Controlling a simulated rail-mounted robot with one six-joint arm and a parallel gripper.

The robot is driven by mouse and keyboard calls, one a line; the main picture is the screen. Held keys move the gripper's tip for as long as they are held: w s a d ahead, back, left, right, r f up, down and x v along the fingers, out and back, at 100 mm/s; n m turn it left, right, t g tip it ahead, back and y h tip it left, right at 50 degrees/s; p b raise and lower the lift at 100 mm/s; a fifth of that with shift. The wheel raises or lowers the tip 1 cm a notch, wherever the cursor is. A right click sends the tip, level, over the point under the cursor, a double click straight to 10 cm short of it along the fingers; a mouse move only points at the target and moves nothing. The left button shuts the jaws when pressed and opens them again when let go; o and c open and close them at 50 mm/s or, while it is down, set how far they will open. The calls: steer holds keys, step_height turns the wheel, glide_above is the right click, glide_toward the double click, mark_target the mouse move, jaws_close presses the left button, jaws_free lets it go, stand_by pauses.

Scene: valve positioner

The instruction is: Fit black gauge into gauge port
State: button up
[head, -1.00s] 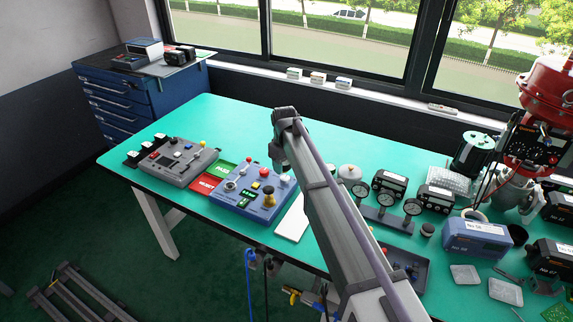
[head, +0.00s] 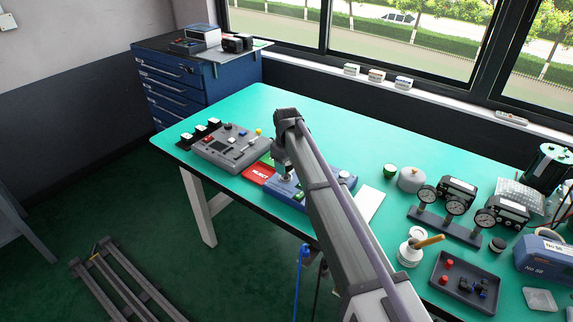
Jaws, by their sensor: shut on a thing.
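My gripper (head: 285,172) is at the end of my arm, low over the left part of a blue fixture box (head: 297,193). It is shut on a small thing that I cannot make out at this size. My arm hides much of the blue box, and I cannot pick out a gauge port on it.
A grey control box (head: 228,147) and a red reject mat (head: 259,173) lie left of the blue box. A white sheet (head: 369,203), a white pot with a yellow handle (head: 410,252) and a dark tray (head: 465,282) are to the right. The bench's back middle is clear.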

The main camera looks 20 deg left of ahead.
steer(key=shift+f+b, duration=0.65)
steer(key=shift+f, duration=0.5)
steer(key=shift+f+b, duration=0.65)
steer(key=o, duration=0.7)
step_height(320, 180, up, 11)
steer(key=p, duration=1.1)
steer(key=shift+r, duration=0.15)
step_height(320, 180, up, 7)
steer(key=p, duration=0.7)
